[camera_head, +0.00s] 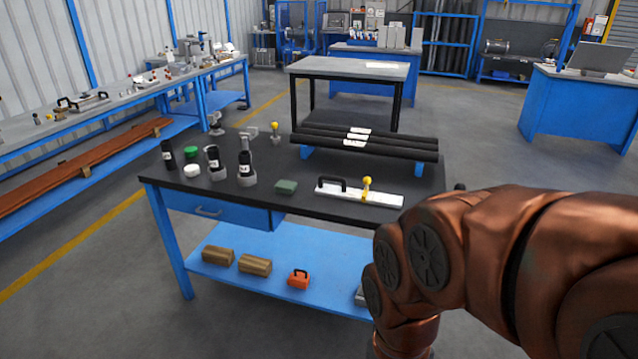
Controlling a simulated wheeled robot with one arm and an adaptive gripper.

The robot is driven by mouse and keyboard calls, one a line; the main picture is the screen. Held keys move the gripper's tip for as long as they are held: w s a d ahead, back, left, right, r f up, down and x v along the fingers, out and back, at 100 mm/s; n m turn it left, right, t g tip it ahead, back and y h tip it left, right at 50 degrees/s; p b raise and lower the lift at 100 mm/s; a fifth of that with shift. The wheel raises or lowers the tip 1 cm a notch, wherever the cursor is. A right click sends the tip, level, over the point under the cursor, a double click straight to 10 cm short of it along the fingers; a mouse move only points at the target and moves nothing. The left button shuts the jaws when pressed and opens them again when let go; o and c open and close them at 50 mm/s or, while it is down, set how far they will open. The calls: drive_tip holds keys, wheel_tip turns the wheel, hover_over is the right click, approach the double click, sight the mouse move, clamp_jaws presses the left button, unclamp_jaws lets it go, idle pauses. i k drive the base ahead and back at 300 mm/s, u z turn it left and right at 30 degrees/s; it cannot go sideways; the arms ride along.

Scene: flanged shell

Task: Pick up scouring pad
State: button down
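A small dark green pad, which looks like the scouring pad (286,187), lies flat on the black top of the workbench (240,205) near its front edge. It sits between a grey-based black bottle (246,165) on its left and a white board (385,198) with a black handle and a yellow-knobbed clamp on its right. My copper-coloured arm fills the lower right of the view, apart from the pad. My gripper is not visible, so its state is hidden.
Several dark pipes (410,147) lie on blue supports at the bench's back right. The lower blue shelf (225,283) holds wooden blocks and an orange item. Bench top in front of the pad is clear.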

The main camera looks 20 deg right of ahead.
sight(286, 186)
drive_tip(key=u, duration=0.4)
drive_tip(key=i, duration=0.65)
drive_tip(key=u, duration=0.4)
